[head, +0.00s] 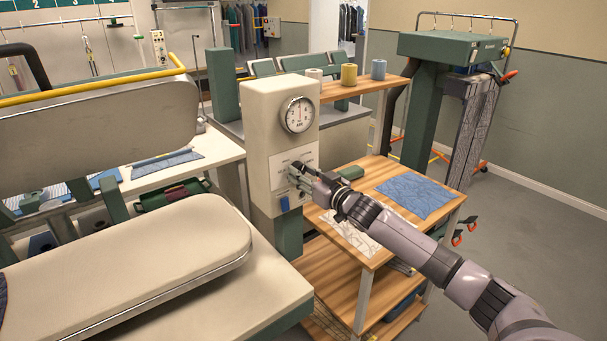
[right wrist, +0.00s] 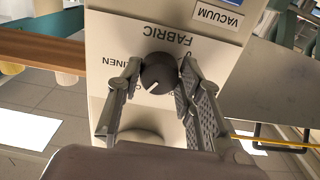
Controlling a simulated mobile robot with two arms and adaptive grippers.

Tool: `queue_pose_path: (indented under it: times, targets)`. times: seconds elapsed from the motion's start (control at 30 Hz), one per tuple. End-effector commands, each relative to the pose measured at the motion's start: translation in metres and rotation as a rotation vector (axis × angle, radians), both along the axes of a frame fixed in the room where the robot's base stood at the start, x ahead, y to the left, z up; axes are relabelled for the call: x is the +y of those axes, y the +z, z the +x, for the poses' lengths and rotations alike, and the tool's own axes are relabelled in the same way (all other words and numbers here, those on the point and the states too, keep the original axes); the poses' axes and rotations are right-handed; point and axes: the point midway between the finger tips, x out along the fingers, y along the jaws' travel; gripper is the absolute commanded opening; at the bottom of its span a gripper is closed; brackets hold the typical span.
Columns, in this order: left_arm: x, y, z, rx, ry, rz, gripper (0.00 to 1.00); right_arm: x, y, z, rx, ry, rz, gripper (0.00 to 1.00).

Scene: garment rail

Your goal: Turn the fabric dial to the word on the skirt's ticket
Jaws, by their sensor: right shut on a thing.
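The fabric dial (right wrist: 158,72) is a dark round knob with a white pointer line on a pale panel. The word FABRIC stands upside down above it in the right wrist view, with LINEN at its left; other words are hidden by the fingers. My right gripper (right wrist: 160,68) is shut on the dial, one finger on each side. In the head view my right gripper (head: 297,174) covers the dial on the front of the cream control box (head: 262,117). I cannot make out the skirt or its ticket. My left gripper is not in view.
A round gauge (head: 298,115) is above the panel and a blue switch (head: 284,203) below it. The padded pressing board (head: 130,265) fills the left front. A wooden table (head: 372,179) with blue cloth (head: 415,194) stands behind my right arm. Grey floor is clear at right.

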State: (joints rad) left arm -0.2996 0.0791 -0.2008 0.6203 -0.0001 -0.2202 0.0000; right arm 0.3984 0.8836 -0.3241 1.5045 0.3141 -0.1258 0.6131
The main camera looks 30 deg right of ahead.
Motion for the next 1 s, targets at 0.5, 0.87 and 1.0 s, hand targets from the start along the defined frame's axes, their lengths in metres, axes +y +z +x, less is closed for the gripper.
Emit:
queue_pose_path:
  times: [0.5,0.87,1.0]
  targets:
    - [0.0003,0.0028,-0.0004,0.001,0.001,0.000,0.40,-0.0004,0.0010,0.0003,-0.019,0.000,-0.232,0.06]
    - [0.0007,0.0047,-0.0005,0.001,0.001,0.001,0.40,-0.0013,0.0016,0.0004,-0.047,0.001,-0.572,0.06]
    - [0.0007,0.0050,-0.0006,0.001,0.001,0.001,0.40,-0.0017,0.0018,0.0004,-0.057,0.000,-0.700,0.06]
